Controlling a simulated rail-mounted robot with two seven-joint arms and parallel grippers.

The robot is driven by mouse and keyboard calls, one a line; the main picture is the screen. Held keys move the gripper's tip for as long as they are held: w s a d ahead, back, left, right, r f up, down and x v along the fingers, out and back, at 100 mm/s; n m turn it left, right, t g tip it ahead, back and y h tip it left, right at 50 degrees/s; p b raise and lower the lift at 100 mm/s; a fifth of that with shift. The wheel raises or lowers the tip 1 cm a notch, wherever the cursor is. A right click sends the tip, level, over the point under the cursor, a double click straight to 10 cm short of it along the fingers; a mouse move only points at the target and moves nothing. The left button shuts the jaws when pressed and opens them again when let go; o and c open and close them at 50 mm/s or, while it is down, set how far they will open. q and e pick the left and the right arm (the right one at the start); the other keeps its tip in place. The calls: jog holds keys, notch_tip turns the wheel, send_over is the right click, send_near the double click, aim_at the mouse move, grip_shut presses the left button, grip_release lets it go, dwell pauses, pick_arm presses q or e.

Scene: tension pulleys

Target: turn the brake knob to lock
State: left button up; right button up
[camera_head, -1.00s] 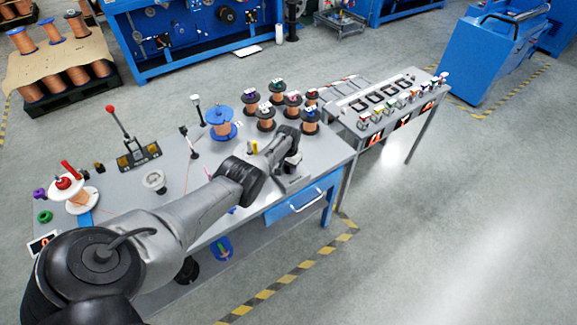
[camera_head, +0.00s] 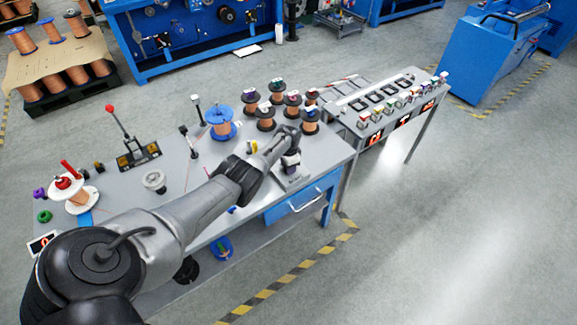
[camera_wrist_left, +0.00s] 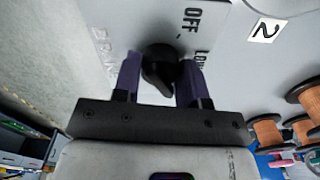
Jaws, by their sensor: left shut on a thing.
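The black brake knob (camera_wrist_left: 159,68) stands on a pale plate (camera_wrist_left: 115,30) marked OFF, with partly covered letters that look like LOCK and BRAKE. My left gripper (camera_wrist_left: 160,80) has one purple finger on each side of the knob and is shut on it. Which mark the knob points to is hard to tell. In the head view my left gripper (camera_head: 291,160) is at the right end of the workbench, over the plate (camera_head: 292,180); the knob is hidden there. My right gripper is not in view.
The workbench (camera_head: 130,190) carries several copper spools (camera_head: 266,118) just behind my left gripper, a blue spool (camera_head: 221,122), and a red-tipped lever (camera_head: 118,123). A side table (camera_head: 350,105) with small coloured-top boxes adjoins at the right. A blue drawer (camera_head: 300,200) is below the plate.

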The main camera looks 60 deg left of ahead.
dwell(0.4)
pick_arm(q)
jog(key=o, duration=0.9)
notch_tip(320, 180, up, 6)
jog(key=p, duration=0.4)
notch_tip(320, 180, up, 8)
jog(key=p, duration=0.3)
jog(key=shift+f, duration=0.1)
